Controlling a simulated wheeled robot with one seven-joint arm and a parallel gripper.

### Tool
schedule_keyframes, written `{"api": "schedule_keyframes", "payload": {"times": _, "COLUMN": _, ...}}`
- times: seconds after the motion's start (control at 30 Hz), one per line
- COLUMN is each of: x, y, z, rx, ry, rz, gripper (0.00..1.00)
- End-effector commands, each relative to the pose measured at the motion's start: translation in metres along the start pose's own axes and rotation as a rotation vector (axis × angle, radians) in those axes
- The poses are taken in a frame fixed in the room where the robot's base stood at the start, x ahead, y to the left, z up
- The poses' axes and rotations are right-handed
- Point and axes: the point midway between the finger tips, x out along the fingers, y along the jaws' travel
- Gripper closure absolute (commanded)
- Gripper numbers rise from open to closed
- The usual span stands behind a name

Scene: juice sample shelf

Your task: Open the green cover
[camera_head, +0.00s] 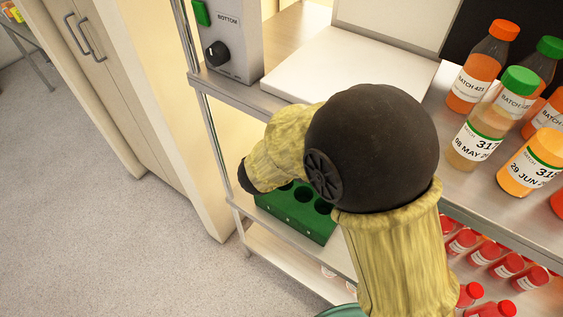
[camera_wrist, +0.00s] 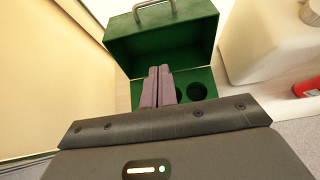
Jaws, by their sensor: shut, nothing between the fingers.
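The green cover (camera_wrist: 165,42) stands raised at the back of the green box in the wrist view, with a metal handle (camera_wrist: 152,12) at its top. The green box (camera_head: 292,222) sits on a lower shelf in the head view, and round holes show in its top. It also shows in the wrist view (camera_wrist: 212,76). My gripper (camera_wrist: 159,70) is shut and empty. Its fingertips are in front of the cover's face and over the box; I cannot tell whether they touch. In the head view, my arm hides the cover and my fingers.
A white jug (camera_wrist: 268,45) stands close on the right in the wrist view. Juice bottles (camera_head: 480,68) stand on the upper shelf (camera_head: 490,212), and several red-capped bottles (camera_head: 485,254) below. A control box (camera_head: 222,45) and white board (camera_head: 350,65) are above. Floor is clear at left.

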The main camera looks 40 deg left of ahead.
Motion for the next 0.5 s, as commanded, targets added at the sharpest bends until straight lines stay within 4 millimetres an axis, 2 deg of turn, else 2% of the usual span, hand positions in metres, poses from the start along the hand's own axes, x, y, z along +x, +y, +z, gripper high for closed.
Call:
{"api": "schedule_keyframes", "payload": {"times": 0.1, "x": -0.025, "y": 0.001, "z": 0.0, "rx": 0.0, "ry": -0.001, "rz": 0.004, "gripper": 1.0}}
{"api": "schedule_keyframes", "payload": {"times": 0.5, "x": -0.105, "y": 0.0, "z": 0.001, "rx": 0.0, "ry": -0.001, "rz": 0.003, "gripper": 1.0}}
